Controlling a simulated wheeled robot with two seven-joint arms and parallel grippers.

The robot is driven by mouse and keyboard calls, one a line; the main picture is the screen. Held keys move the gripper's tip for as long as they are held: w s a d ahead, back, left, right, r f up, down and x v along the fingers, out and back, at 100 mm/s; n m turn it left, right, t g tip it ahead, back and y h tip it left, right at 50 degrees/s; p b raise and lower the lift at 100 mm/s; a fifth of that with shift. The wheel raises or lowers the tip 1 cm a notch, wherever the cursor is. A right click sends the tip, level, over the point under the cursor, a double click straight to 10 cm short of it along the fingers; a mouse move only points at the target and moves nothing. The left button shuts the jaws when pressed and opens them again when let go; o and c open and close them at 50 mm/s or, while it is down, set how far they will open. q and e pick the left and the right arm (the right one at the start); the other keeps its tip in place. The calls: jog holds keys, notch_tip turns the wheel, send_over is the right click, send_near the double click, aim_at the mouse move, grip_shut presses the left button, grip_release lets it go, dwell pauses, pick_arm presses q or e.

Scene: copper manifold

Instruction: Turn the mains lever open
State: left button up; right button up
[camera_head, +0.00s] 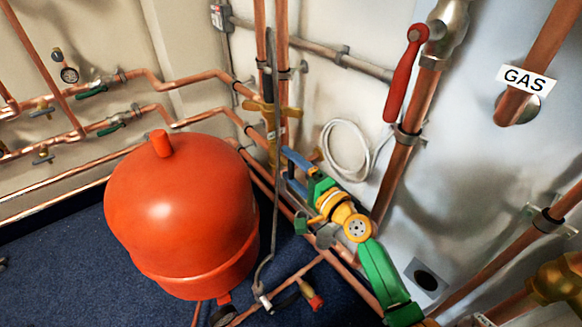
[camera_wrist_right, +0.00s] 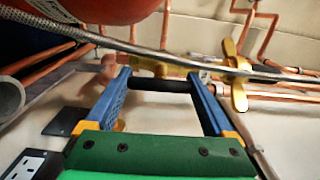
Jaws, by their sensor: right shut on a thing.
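My right gripper (camera_head: 286,168), with blue fingers on a green and yellow arm, reaches to the pipes behind the red tank. In the wrist view its fingers stand apart, shut on a black grip (camera_wrist_right: 161,85) that spans them. I cannot tell surely whether this grip is the mains lever; its far side is hidden. A red lever (camera_head: 404,75) hangs along the pipe at upper right, apart from my gripper. My left gripper is not in view.
The big red tank (camera_head: 180,215) stands left of my right arm. A grey braided hose (camera_head: 271,190) hangs close beside the gripper and crosses the wrist view. Copper pipes (camera_head: 185,76) line the walls. A GAS label (camera_head: 525,79) is at the right.

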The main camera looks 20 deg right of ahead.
jog(key=o, duration=1.1)
jog(key=shift+f, duration=0.1)
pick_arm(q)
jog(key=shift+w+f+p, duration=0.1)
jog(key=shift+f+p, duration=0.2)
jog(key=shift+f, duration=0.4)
pick_arm(e)
jog(key=v, duration=0.7)
